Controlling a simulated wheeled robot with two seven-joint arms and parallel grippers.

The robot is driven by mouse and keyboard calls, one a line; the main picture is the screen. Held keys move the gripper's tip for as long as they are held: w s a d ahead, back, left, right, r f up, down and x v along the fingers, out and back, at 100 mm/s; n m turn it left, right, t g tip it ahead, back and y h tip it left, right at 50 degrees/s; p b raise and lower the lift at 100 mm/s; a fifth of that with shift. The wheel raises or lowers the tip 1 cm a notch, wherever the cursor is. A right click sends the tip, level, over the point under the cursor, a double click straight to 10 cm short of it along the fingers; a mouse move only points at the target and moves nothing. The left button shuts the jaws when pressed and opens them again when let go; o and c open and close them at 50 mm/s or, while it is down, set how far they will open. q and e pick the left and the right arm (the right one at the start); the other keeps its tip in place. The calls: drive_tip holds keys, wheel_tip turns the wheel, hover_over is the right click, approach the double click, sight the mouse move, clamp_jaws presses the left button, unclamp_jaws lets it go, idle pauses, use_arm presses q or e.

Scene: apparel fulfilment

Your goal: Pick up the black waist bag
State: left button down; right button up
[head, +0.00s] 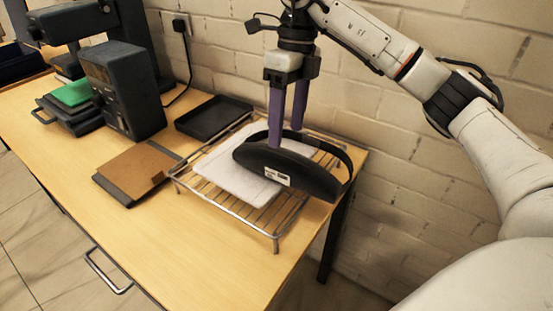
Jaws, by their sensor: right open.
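The black waist bag (291,169) lies on a metal wire rack (262,217) at the right end of the table, partly over a white flat item (232,176). A white label shows on its front, and its strap loops behind it and to the right. My right gripper (287,138) points down at the bag from above, with two purple fingers apart. One finger overlaps the bag's upper edge in the picture and the other is behind it. I cannot tell whether they touch the bag. My left gripper is not in view.
A black tray (213,116) stands behind the rack. A brown flat item (138,171) lies left of it. A dark box-like device (122,90) and a green item (72,93) are further left. A brick wall (420,150) runs close behind; the table's front left is clear.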

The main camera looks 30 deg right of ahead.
sight(285, 153)
drive_tip(key=shift+s+a+f, duration=0.1)
drive_tip(key=shift+s+f, duration=0.15)
drive_tip(key=shift+f, duration=0.3)
drive_tip(key=shift+s+a+f, duration=0.1)
drive_tip(key=shift+s+f, duration=0.15)
drive_tip(key=shift+f, duration=0.25)
drive_tip(key=f, duration=0.4)
drive_tip(key=a+f, duration=0.1)
drive_tip(key=shift+s+f+p, duration=0.2)
drive_tip(key=shift+f+p, duration=0.2)
drive_tip(key=c, duration=1.4)
